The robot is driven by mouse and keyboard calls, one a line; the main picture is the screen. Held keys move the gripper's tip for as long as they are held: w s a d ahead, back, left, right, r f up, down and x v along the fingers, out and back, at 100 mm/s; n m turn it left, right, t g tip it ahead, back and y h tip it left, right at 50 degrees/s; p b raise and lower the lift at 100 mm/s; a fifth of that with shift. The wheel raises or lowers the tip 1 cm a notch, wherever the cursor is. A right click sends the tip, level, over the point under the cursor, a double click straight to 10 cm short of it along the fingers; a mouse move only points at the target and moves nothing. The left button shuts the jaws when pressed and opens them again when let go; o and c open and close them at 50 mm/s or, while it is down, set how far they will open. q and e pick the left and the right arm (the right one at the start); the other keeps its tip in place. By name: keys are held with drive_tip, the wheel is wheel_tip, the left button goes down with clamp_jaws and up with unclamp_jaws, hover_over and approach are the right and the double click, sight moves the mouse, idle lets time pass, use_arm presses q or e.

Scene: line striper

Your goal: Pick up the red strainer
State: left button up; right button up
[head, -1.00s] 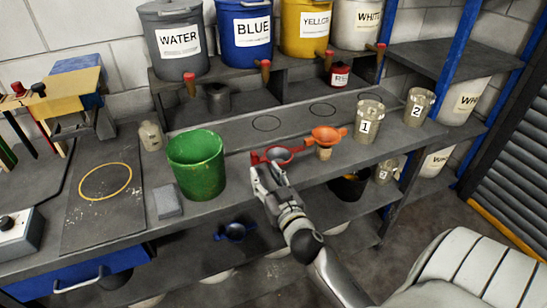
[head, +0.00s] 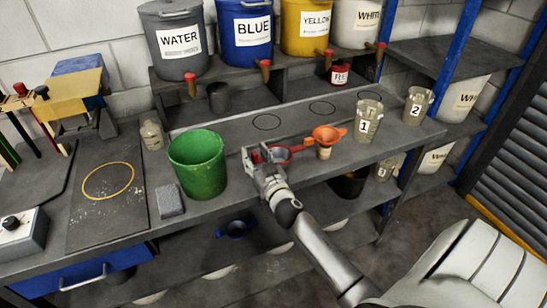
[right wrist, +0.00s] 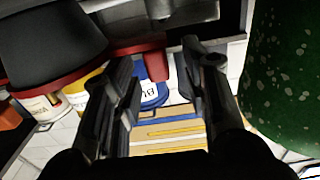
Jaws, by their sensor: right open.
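The red strainer (head: 282,155) lies on the bench just left of the orange funnel in the head view. My right gripper (head: 255,156) is at its left end, with its fingers apart around the handle side. In the right wrist view the open fingers (right wrist: 160,75) show, with the strainer's dark bowl (right wrist: 55,40) and red rim at upper left. A red strip runs from the rim across the gap between the fingers. I cannot tell whether the fingers touch it. My left gripper is out of view.
A green bucket (head: 198,163) stands close left of my right gripper. An orange funnel (head: 327,136) and numbered cups (head: 367,122) are to the right. Labelled paint buckets (head: 245,35) with red taps stand behind. A blue strainer (head: 236,228) sits on the lower shelf.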

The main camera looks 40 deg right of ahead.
clamp_jaws()
drive_tip(key=shift+r, duration=0.2)
idle(0.3)
